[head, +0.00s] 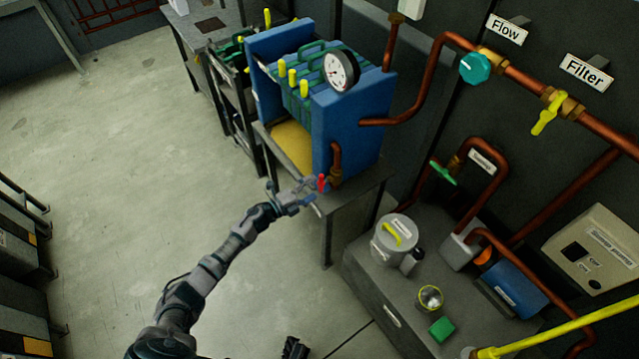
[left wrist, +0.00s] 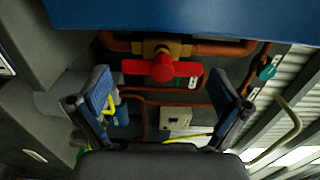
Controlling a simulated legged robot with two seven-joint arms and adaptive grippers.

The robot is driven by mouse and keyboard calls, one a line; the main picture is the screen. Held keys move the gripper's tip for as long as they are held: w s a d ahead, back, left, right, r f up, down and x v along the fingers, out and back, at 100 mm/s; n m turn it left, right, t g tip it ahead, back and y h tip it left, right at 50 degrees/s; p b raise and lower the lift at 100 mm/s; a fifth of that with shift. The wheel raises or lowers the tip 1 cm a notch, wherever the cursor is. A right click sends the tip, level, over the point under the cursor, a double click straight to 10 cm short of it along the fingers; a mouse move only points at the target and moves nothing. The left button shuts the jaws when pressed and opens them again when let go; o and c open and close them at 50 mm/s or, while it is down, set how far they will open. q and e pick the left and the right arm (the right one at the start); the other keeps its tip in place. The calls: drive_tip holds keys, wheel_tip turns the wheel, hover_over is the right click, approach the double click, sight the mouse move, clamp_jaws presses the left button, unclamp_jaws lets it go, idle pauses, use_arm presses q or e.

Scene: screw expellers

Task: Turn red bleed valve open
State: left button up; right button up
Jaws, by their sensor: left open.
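The red bleed valve (head: 322,182) sits low on the front of the blue filter press, on a brass fitting under a short copper pipe. In the left wrist view the red handle (left wrist: 162,69) lies crosswise, ahead of the jaws. My left gripper (head: 311,196) is open and close to the valve, with its fingers (left wrist: 160,88) spread to either side of the handle. I see no contact. A dark part (head: 294,348) at the bottom edge of the head view looks like my right gripper; its jaws cannot be made out.
The blue press (head: 350,125) with its gauge (head: 341,71) stands on a metal table (head: 350,197). To the right, a grey bench (head: 372,275) carries a lidded pot (head: 396,240). Copper pipes with a teal knob (head: 475,68) and yellow valve (head: 548,112) line the wall.

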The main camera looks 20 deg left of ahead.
use_arm(q)
drive_tip(key=v, duration=0.9)
drive_tip(key=shift+w+f, duration=0.1)
drive_tip(key=s+a+f+n+g+y+p, duration=0.1)
drive_tip(key=s+f+n+g+y+p, duration=0.1)
drive_tip(key=s+f+n+y, duration=0.55)
drive_tip(key=s+a+f+n+g+y+p, duration=0.1)
drive_tip(key=s+f+n+y+p, duration=0.3)
drive_tip(key=f+n, duration=0.65)
drive_tip(key=s+d+f+n+g, duration=0.1)
drive_tip(key=s+d+f+g, duration=0.1)
drive_tip(key=s, duration=0.7)
drive_tip(key=s+d+f+n+g, duration=0.2)
drive_tip(key=s+f+g, duration=0.2)
drive_tip(key=s, duration=0.6)
drive_tip(key=s+d+f+n+g, duration=0.2)
drive_tip(key=s+d+f+g, duration=0.1)
drive_tip(key=s+f, duration=0.4)
drive_tip(key=shift+s+g+h+p, duration=0.3)
drive_tip(key=shift+s+h, duration=0.05)
drive_tip(key=shift+s, duration=0.8)
use_arm(e)
drive_tip(key=s+f, duration=0.4)
drive_tip(key=f, duration=1.3)
drive_tip(key=shift+d+g, duration=0.2)
drive_tip(key=shift+g, duration=0.1)
use_arm(q)
drive_tip(key=shift+w, duration=0.1)
